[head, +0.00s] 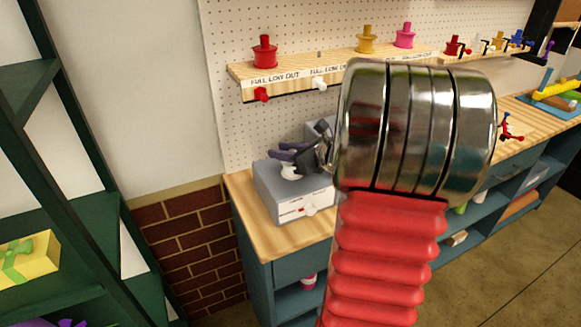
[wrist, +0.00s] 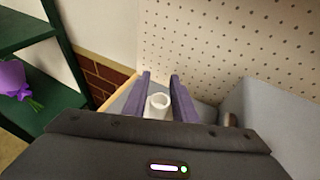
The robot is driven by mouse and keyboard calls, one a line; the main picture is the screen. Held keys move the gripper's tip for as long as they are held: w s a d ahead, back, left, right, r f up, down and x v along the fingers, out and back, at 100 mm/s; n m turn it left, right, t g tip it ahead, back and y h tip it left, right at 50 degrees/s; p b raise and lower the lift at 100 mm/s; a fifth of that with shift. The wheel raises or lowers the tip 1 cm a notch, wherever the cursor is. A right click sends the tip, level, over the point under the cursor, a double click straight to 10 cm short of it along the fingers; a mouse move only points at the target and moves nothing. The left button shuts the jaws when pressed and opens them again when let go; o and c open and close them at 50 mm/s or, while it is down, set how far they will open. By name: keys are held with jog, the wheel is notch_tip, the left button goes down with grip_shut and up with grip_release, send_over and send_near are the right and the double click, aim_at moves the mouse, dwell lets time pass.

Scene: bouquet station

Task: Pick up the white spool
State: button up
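The white spool (head: 290,173) stands on top of the grey box (head: 268,190) at the left end of the workbench. My gripper (head: 282,152) is over the box, its purple fingers close to the spool and partly in front of it. In the wrist view the spool's round white top (wrist: 159,102) shows between the two purple fingers of my gripper (wrist: 161,78). The fingers are apart, one on each side of the spool. I cannot tell whether they touch it. The spool's lower part is hidden in the wrist view.
A wooden shelf (head: 330,70) on the pegboard (head: 285,25) holds red, yellow and pink spools. A dark green rack (head: 90,225) with a yellow gift box (head: 30,258) stands at the left. A grey block (wrist: 275,110) stands close on the right in the wrist view.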

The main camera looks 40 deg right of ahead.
grip_shut()
notch_tip(320, 180, up, 10)
dwell(0.8)
